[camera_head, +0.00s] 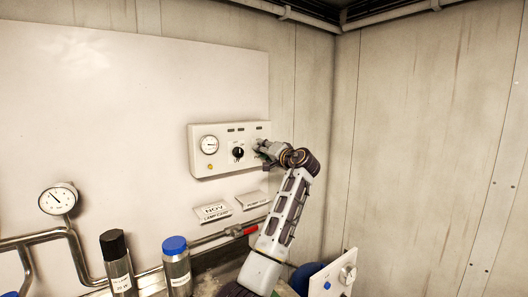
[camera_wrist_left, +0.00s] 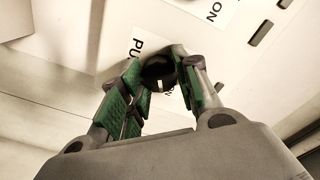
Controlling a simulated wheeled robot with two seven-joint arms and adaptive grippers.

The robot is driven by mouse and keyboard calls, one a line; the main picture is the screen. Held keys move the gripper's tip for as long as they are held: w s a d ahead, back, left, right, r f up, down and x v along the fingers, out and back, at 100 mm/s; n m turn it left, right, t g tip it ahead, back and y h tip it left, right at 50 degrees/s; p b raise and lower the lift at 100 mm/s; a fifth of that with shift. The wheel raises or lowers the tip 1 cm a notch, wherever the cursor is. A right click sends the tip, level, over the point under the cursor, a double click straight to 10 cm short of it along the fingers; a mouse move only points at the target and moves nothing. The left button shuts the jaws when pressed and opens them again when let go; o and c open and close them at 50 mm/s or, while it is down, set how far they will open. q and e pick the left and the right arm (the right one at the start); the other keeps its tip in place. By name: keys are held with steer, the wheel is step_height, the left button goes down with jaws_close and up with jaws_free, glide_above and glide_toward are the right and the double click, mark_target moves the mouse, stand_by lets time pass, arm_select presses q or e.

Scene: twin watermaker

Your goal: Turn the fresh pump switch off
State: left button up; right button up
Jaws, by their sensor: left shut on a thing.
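A cream control box (camera_head: 223,172) hangs on the white wall panel. It carries a round gauge (camera_head: 209,144), a black rotary switch (camera_head: 238,152) and a small yellow button (camera_head: 210,167). My left gripper (camera_head: 262,153) is at the right end of the box and hides what is there in the head view. In the left wrist view, its green-padded fingers are shut around a round black knob (camera_wrist_left: 157,70) with a white mark. A label beginning "PU" and the word "ON" show beside the knob; the rest is cut off or hidden. My right gripper is not in view.
Label cards (camera_head: 213,212) and a pipe with a red handle (camera_head: 243,231) are below the box. A pressure gauge (camera_head: 58,199) is at left. A black-capped cylinder (camera_head: 116,262) and a blue-capped one (camera_head: 176,264) stand in front. The right wall is bare.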

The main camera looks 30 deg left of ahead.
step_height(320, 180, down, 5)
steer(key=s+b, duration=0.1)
steer(key=b, duration=0.4)
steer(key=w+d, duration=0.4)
arm_select(q)
steer(key=shift+n+b, duration=1.7)
steer(key=shift+n, duration=4.5)
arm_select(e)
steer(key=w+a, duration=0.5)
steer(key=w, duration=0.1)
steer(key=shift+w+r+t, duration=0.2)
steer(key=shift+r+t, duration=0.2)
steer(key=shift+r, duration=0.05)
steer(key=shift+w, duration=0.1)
arm_select(q)
steer(key=shift+y, duration=0.3)
steer(key=o, duration=1.1)
steer(key=shift+c, duration=0.2)
